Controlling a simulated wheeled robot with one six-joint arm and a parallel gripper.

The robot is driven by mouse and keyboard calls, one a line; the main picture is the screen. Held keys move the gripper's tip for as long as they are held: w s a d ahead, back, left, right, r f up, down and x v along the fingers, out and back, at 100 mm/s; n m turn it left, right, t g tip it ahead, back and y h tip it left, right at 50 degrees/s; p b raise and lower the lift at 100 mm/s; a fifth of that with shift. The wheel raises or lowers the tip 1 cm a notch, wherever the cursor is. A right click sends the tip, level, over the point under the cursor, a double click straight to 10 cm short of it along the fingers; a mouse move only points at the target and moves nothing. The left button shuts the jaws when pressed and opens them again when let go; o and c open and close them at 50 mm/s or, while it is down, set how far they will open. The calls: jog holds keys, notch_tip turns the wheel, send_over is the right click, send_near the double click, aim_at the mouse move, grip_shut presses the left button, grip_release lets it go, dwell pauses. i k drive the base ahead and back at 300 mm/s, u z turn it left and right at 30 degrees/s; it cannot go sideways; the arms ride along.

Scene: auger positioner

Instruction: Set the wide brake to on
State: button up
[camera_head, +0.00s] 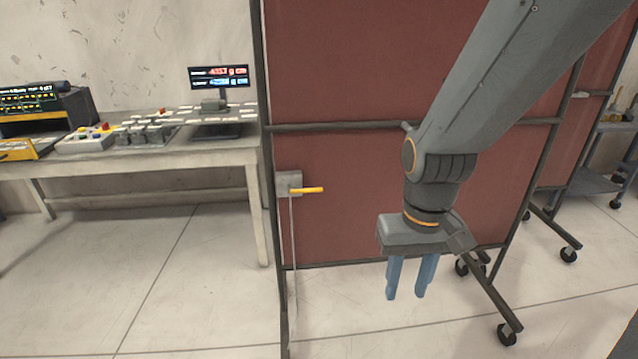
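A yellow lever handle (307,190) sticks out to the right, roughly level, from a small grey box (288,184) on the left post of a dark red panel. No label shows, so I cannot tell whether this is the wide brake or which setting it is in. My gripper (406,295) hangs in front of the panel, to the right of and lower in the picture than the lever. Its two blue fingers point down and stand apart with nothing between them. It does not touch the lever.
The dark red panel (350,230) stands in a dark frame with wheeled feet (506,334) at lower right. A workbench (200,158) at left carries a monitor (218,77) and control boxes (85,138). A grey shelf cart (595,180) is at far right. Floor at lower left is clear.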

aim_at(290, 190)
jog(key=z, duration=1.35)
jog(key=k, duration=0.95)
jog(key=u, duration=0.85)
jog(key=i, duration=1)
jog(key=u, duration=0.05)
